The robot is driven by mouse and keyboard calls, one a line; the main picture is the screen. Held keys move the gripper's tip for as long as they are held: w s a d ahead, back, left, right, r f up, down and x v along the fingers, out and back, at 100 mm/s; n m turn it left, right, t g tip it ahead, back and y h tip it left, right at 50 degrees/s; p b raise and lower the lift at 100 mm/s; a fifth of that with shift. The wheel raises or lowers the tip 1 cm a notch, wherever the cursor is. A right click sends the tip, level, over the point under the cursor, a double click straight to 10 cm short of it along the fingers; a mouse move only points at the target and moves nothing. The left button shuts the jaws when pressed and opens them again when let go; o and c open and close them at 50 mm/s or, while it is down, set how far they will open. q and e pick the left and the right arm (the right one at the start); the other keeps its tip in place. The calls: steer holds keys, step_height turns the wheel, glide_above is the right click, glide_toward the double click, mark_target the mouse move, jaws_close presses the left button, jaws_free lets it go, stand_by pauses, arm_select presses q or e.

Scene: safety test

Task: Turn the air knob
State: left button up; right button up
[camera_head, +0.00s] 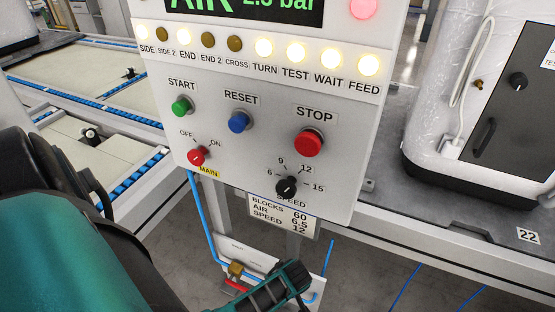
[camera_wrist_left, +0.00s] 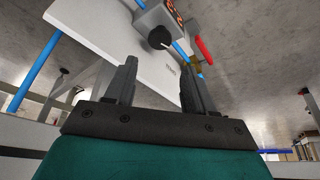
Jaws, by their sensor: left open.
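The black air knob (camera_wrist_left: 158,38) is on a small grey box with red digits (camera_wrist_left: 174,10), at the top of the left wrist view. My left gripper (camera_wrist_left: 158,68) is open, its two dark fingers apart and nothing between them. The knob appears beyond the fingertips, roughly in line with the gap, apart from them. In the head view my left gripper (camera_head: 288,283) is low in front of the white plate (camera_head: 248,254) under the panel and hides the knob. A brass fitting (camera_head: 236,269) and red lever (camera_head: 236,286) show beside it. My right gripper is not in view.
The control panel (camera_head: 260,110) above has buttons, a red main switch (camera_head: 197,156) and a black speed knob (camera_head: 286,187). A card (camera_head: 283,215) reads AIR 6.5; the display (camera_head: 245,5) shows AIR in bar. A blue hose (camera_head: 203,225) runs down left.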

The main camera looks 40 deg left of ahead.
arm_select(q)
steer(key=b+x, duration=0.5)
steer(key=x, duration=0.4)
steer(key=shift+a+f, duration=0.15)
steer(key=shift+f, duration=0.25)
steer(key=shift+w+a+f, duration=0.1)
steer(key=shift+w+f, duration=0.05)
steer(key=shift+f, duration=0.1)
steer(key=c, duration=0.8)
steer(key=shift+o, duration=0.2)
steer(key=shift+m, duration=0.3)
